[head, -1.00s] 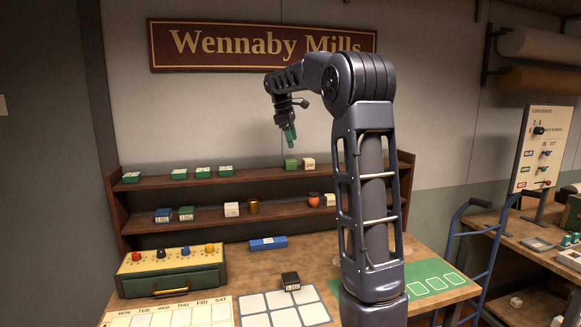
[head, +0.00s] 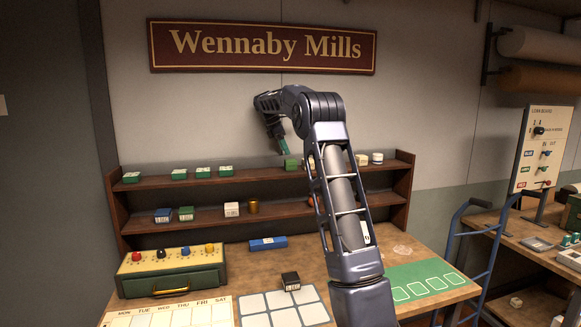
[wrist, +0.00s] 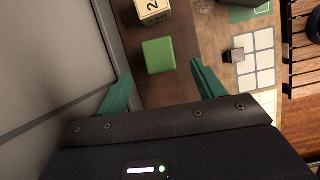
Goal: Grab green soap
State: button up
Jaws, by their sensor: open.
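The green soap, a plain green block (head: 291,164), sits on the top shelf (head: 250,173), partly behind my arm in the head view. In the wrist view the green block (wrist: 158,55) shows whole, its top facing the camera. My gripper (head: 283,148) is just above and slightly left of it in the head view. In the wrist view my gripper (wrist: 162,72) is open and empty, its teal fingers spread wide. The block appears ahead between the fingers, and neither finger visibly touches it.
A cream numbered box (wrist: 152,10) stands close beside the green block. Several flat green boxes (head: 203,171) lie farther left on the top shelf. The wall is close behind the shelf. Below, a black box (head: 290,281) sits on the table.

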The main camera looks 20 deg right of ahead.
aim_at(290, 160)
jog(key=shift+x, duration=3.7)
jog(key=shift+c, duration=0.2)
jog(key=c, duration=1.1)
